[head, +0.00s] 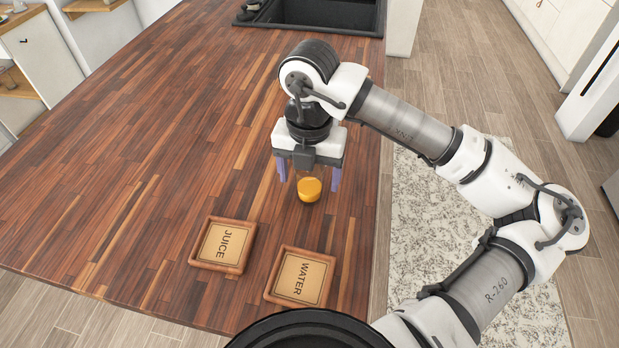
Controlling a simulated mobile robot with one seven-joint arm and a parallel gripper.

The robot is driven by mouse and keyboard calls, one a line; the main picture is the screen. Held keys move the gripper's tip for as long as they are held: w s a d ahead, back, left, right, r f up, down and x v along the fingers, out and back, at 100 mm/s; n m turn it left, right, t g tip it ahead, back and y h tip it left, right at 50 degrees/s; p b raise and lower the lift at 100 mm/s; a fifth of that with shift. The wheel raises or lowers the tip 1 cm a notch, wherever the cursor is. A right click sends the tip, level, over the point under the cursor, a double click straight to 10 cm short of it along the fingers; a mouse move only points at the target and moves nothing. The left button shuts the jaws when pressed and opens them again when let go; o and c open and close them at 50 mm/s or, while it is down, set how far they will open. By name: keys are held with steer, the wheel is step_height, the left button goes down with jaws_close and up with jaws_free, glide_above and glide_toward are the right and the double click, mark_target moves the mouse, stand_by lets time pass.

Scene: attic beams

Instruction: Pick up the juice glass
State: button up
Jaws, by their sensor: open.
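A small glass of orange juice (309,190) stands on the wooden counter; its upper rear part is partly hidden by my gripper. My gripper (309,180) points down, open, with one purple finger to the left of the glass and one to the right. The fingers look apart from the glass. I cannot tell how high the fingertips are above the counter.
A tray marked JUICE (222,244) and a tray marked WATER (300,277) lie empty near the counter's front edge. A black sink (318,14) is at the far end. The wooden counter (150,150) is clear to the left.

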steer(key=shift+f, duration=0.5)
steer(key=c, duration=1.2)
steer(key=shift+o, duration=0.2)
steer(key=shift+r, duration=0.25)
